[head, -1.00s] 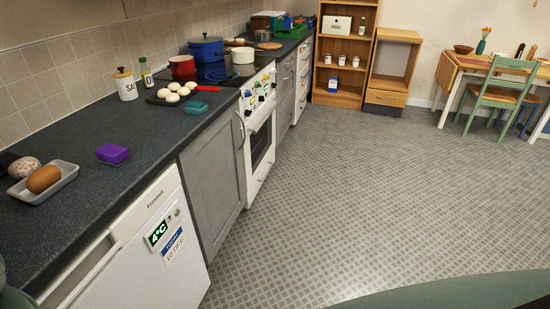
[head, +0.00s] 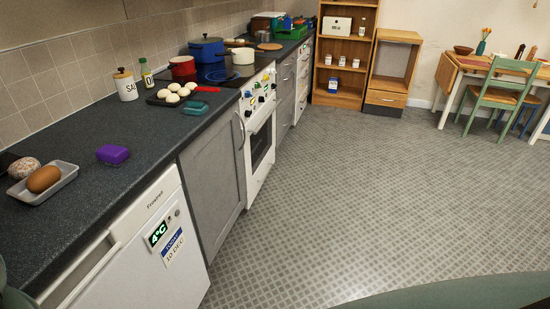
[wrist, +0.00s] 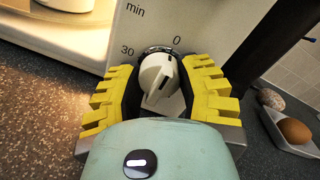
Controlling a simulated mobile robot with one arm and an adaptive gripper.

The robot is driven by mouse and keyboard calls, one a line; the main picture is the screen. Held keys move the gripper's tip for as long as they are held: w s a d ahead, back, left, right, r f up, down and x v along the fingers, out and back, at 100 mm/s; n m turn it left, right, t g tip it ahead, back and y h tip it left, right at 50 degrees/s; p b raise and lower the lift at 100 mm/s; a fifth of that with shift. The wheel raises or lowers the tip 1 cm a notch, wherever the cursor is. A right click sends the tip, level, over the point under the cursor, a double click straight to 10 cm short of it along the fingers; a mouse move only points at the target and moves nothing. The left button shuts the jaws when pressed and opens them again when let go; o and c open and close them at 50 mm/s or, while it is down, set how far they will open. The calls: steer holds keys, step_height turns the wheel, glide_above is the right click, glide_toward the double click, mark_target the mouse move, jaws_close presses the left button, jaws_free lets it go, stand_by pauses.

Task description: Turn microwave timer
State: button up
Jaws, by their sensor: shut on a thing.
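The microwave timer knob (wrist: 158,76) is a pale, ridged dial on a white panel (wrist: 205,22) in the wrist view. The marks "min", "30" and "0" are printed around it. My gripper (wrist: 160,88) has its yellow ribbed fingers on either side of the knob and is shut on it. The inner contact faces are partly hidden. The microwave and my gripper do not show in the head view.
A brown egg-shaped object in a grey tray (head: 68,180) and a purple block (head: 112,154) lie on the dark counter (head: 150,130). The tray also shows in the wrist view (wrist: 270,122). The tiled floor (head: 370,190) is clear.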

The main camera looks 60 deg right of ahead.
steer(key=m+b, duration=0.1)
steer(key=m, duration=0.1)
steer(key=m+b, duration=0.1)
steer(key=m, duration=0.1)
steer(key=m+b, duration=0.2)
steer(key=shift+d+f, duration=0.1)
steer(key=shift+f, duration=0.15)
steer(key=m+t+b, duration=0.1)
steer(key=m+b, duration=0.1)
steer(key=m, duration=0.2)
steer(key=m+b, duration=0.2)
steer(key=m, duration=0.2)
steer(key=shift+m+h+b, duration=0.3)
steer(key=shift+m+b, duration=0.05)
steer(key=shift+m, duration=0.05)
steer(key=m+b, duration=0.2)
steer(key=m, duration=0.2)
steer(key=shift+f+h, duration=0.1)
steer(key=shift+h, duration=0.2)
steer(key=m+b, duration=0.2)
steer(key=m, duration=0.1)
steer(key=shift+m+t+h, duration=0.3)
steer(key=shift+m, duration=0.1)
steer(key=m+b, duration=0.2)
steer(key=m, duration=0.2)
steer(key=shift+m, duration=0.3)
steer(key=shift+m+h+b, duration=0.4)
steer(key=shift+m+b, duration=0.35)
steer(key=shift+m, duration=0.35)
